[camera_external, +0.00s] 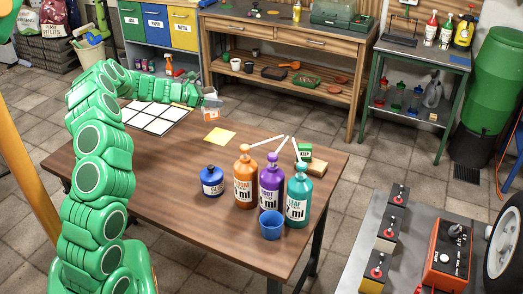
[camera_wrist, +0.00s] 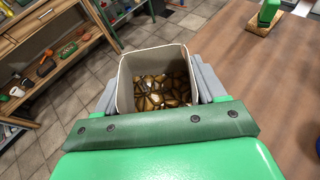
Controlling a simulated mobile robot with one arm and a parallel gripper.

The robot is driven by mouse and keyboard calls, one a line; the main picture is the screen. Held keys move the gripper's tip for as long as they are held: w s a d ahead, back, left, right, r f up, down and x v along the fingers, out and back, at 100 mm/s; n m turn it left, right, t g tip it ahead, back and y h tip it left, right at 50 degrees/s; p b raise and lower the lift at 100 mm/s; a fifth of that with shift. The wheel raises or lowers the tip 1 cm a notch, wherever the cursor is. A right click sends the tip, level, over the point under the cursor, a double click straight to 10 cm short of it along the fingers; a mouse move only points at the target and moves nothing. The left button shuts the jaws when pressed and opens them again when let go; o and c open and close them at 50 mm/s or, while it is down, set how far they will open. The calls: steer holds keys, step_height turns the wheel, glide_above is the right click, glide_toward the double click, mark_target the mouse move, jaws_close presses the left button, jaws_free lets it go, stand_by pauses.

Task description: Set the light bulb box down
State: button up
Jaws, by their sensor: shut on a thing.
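The light bulb box (camera_external: 211,113) is a small open-topped box with white and orange on its outside. My gripper (camera_external: 207,101) is shut on it near the far edge of the brown table (camera_external: 165,185). In the wrist view the box (camera_wrist: 124,84) sits between the two grey fingers, its mouth facing the camera. Several shiny gold-brown pieces lie inside it. In that view floor shows beyond the box and the tabletop (camera_wrist: 262,75) lies to its right. The box's underside is hidden, and I cannot tell whether it touches the table.
A white gridded sheet (camera_external: 153,117) and a yellow square (camera_external: 219,136) lie on the table. The front left tabletop is clear.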

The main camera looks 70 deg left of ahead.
steer(key=s+a+f+n+g+y, duration=0.15)
steer(key=s+a+n+y, duration=0.25)
steer(key=s+a, duration=0.6)
steer(key=shift+y, duration=0.3)
steer(key=shift+s+d+f, duration=0.15)
steer(key=shift+f, duration=1.3)
steer(key=shift+s+d+f, duration=0.1)
steer(key=shift+d+f, duration=0.1)
steer(key=shift+f, duration=1.3)
steer(key=shift+s+d+f, duration=0.15)
steer(key=shift+f, duration=1.3)
steer(key=shift+f, duration=0.15)
steer(key=o, duration=1)
steer(key=shift+r, duration=0.2)
steer(key=shift+s+r, duration=0.1)
steer(key=shift+s, duration=0.15)
steer(key=v, duration=1.1)
steer(key=shift+s, duration=0.2)
